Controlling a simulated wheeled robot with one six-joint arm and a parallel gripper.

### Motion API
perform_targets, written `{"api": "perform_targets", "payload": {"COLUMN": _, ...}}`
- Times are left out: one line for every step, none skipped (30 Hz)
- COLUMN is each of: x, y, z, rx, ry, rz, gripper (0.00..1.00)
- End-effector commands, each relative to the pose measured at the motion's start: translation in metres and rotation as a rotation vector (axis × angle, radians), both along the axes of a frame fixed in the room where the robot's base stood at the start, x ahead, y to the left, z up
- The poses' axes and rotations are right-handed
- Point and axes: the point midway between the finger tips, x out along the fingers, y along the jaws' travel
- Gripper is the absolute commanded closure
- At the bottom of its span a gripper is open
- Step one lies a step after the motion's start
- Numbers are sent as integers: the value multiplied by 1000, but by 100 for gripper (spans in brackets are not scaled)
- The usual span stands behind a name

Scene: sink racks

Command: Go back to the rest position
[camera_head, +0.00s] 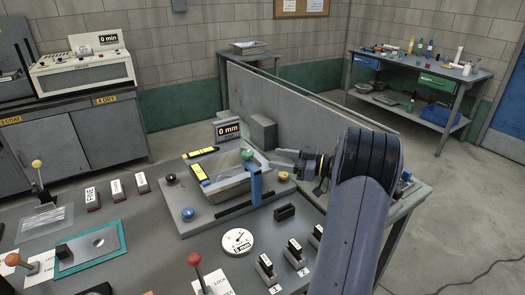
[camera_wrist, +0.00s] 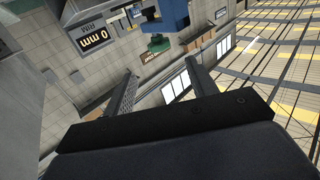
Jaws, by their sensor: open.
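My gripper (camera_head: 280,160) is at the end of my raised arm, pointing left, just right of the grey sink-like fixture (camera_head: 215,208) on the bench. In the wrist view my gripper (camera_wrist: 158,85) shows two separate fingers, open, with nothing between them. The fixture carries a blue upright (camera_head: 256,187), a green knob (camera_head: 247,155) and a "0 mm" display (camera_head: 228,130). In the wrist view the blue part (camera_wrist: 172,14), the green knob (camera_wrist: 158,43) and the display (camera_wrist: 92,37) lie beyond the fingers. I cannot tell how far the fingertips are from the knob.
A grey panel (camera_head: 310,105) and a grey block (camera_head: 263,131) stand behind the fixture. A round dial (camera_head: 238,243), a red-knobbed lever (camera_head: 194,259) and several dark switches share the bench.

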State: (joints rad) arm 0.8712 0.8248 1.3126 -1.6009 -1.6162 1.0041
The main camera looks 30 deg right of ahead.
Motion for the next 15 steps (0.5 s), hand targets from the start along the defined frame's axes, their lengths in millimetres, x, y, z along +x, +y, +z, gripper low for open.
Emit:
{"api": "perform_targets", "payload": {"x": 2, "y": 2, "z": 0, "rx": 0, "ry": 0, "rz": 2, "gripper": 45}}
{"api": "perform_targets", "payload": {"x": 3, "y": 4, "z": 0, "rx": 1, "ry": -1, "rz": 2, "gripper": 45}}
{"api": "perform_targets", "payload": {"x": 6, "y": 6, "z": 1, "rx": 1, "ry": -1, "rz": 2, "gripper": 45}}
{"api": "perform_targets", "payload": {"x": 9, "y": 8, "z": 1, "rx": 1, "ry": -1, "rz": 2, "gripper": 45}}
{"api": "perform_targets", "payload": {"x": 12, "y": 11, "z": 1, "rx": 1, "ry": -1, "rz": 2, "gripper": 45}}
{"api": "perform_targets", "payload": {"x": 16, "y": 16, "z": 1, "rx": 1, "ry": -1, "rz": 3, "gripper": 45}}
{"api": "perform_targets", "payload": {"x": 20, "y": 20, "z": 2, "rx": 1, "ry": -1, "rz": 4, "gripper": 45}}
{"api": "perform_targets", "payload": {"x": 24, "y": 23, "z": 2, "rx": 0, "ry": 0, "rz": 4, "gripper": 45}}
{"api": "perform_targets", "payload": {"x": 30, "y": 29, "z": 2, "rx": 1, "ry": -1, "rz": 4, "gripper": 45}}
{"api": "perform_targets", "payload": {"x": 34, "y": 33, "z": 2, "rx": 1, "ry": -1, "rz": 4, "gripper": 45}}
{"api": "perform_targets", "payload": {"x": 38, "y": 37, "z": 2, "rx": 1, "ry": 0, "rz": 4, "gripper": 45}}
{"api": "perform_targets", "payload": {"x": 44, "y": 42, "z": 2, "rx": 1, "ry": 1, "rz": 4, "gripper": 45}}
{"api": "perform_targets", "payload": {"x": 48, "y": 46, "z": 2, "rx": 1, "ry": 0, "rz": 4, "gripper": 45}}
{"api": "perform_targets", "payload": {"x": 52, "y": 50, "z": 2, "rx": 1, "ry": 0, "rz": 4, "gripper": 45}}
{"api": "perform_targets", "payload": {"x": 57, "y": 54, "z": 2, "rx": 1, "ry": 0, "rz": 3, "gripper": 45}}
